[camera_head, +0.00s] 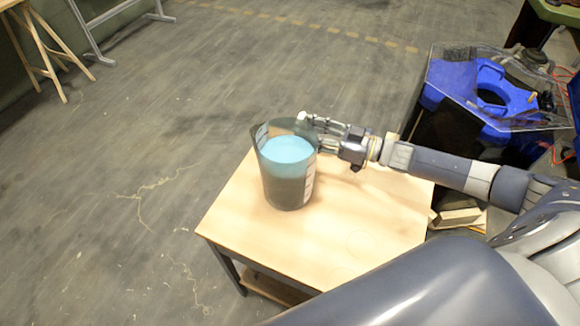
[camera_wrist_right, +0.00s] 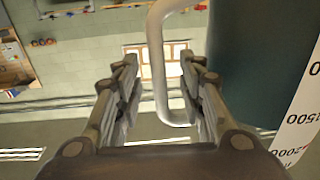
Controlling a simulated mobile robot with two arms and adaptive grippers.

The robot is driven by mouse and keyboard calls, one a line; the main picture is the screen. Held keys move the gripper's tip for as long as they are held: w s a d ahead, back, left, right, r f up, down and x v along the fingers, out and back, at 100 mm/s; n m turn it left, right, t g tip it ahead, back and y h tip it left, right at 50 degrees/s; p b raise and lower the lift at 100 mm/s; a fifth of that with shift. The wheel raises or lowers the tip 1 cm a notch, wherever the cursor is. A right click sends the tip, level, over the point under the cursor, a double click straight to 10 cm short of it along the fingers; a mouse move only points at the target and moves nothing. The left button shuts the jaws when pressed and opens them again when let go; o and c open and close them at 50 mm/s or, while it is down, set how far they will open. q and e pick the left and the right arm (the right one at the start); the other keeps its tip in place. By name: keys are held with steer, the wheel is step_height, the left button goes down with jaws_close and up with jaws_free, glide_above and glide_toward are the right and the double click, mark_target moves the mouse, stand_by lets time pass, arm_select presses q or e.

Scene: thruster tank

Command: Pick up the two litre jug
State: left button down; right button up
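The two litre jug (camera_head: 287,188) is a clear, dark-looking measuring jug with light blue contents, standing on a small wooden table (camera_head: 385,235). My right gripper (camera_head: 318,128) reaches in from the right to the jug's handle side, near the rim. In the right wrist view the pale handle (camera_wrist_right: 160,72) runs between the two fingers of my right gripper (camera_wrist_right: 160,95). The fingers are apart, with a gap on both sides of the handle. The jug wall (camera_wrist_right: 250,60) and its printed scale (camera_wrist_right: 297,125) show at the right there. My left gripper is not in view.
A blue object (camera_head: 490,90) sits in a clear-walled tank (camera_head: 450,58) at the upper right. Wooden blocks (camera_head: 458,216) lie beside the table's right edge. The table top in front of the jug is bare, and the floor at left is open.

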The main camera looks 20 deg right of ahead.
steer(key=shift+x, duration=0.8)
steer(key=shift+f, duration=0.1)
steer(key=shift+c, duration=0.3)
jaws_close()
steer(key=shift+w+r, duration=0.2)
steer(key=shift+r, duration=0.15)
